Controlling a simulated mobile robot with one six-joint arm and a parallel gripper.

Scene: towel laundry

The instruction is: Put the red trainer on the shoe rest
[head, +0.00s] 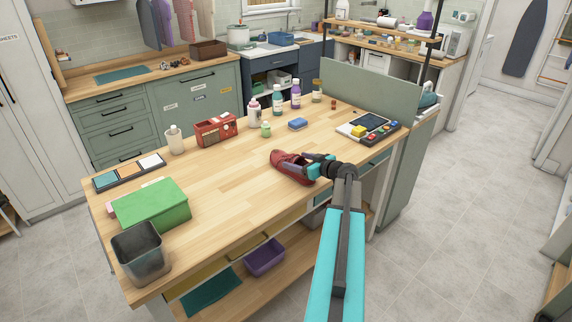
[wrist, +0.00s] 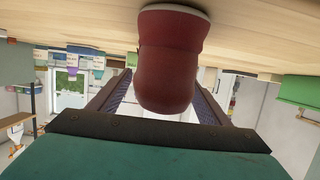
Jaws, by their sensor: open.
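The red trainer (head: 289,166) lies on the wooden table near its front edge, right of the middle. My gripper (head: 315,170) is at the trainer's right end in the head view, low over the table. In the wrist view the rounded dark red end of the trainer (wrist: 170,65) shows between the two fingers of my gripper (wrist: 165,95). The jaws are open, with a finger on each side of the trainer. Whether either finger touches it I cannot tell. I cannot make out a shoe rest for certain in either view.
The wooden table (head: 225,180) is clear left of the trainer. A green box (head: 152,205) and a grey bin (head: 140,253) stand at its left end. A red radio (head: 215,130), bottles and a blue sponge (head: 298,124) stand behind. A button panel (head: 369,128) is at right.

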